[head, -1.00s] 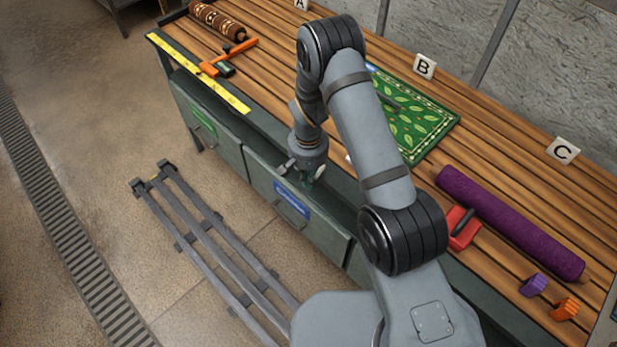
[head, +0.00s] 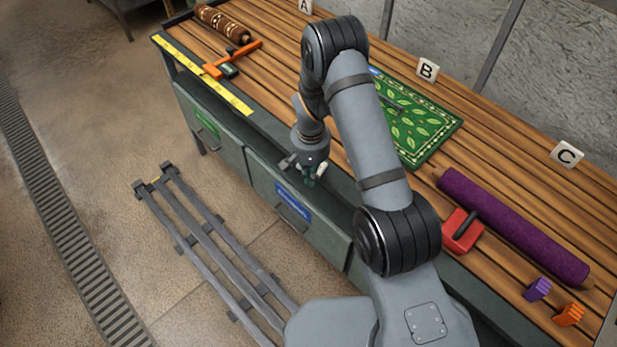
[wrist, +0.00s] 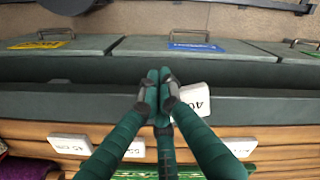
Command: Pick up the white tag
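My gripper (wrist: 159,76) has its green fingers drawn together in the wrist view. A white tag (wrist: 194,99) with dark figures shows at the fingers' right side, partly hidden by them. It overlaps the bench's dark front edge and looks gripped, clear of the wooden top. In the head view my gripper (head: 312,180) hangs at the bench's front edge above the drawers, with a small white patch of the tag (head: 321,168) beside the fingers.
Other white tags (wrist: 70,144) lie along the bench's wooden top (head: 290,50). A green leaf-pattern rug (head: 425,125), purple roll (head: 515,228) and red clamp-like tool (head: 462,230) lie there. Blue-labelled (head: 293,200) and green-labelled (head: 207,122) drawers are below. A grey rack (head: 200,235) lies on the floor.

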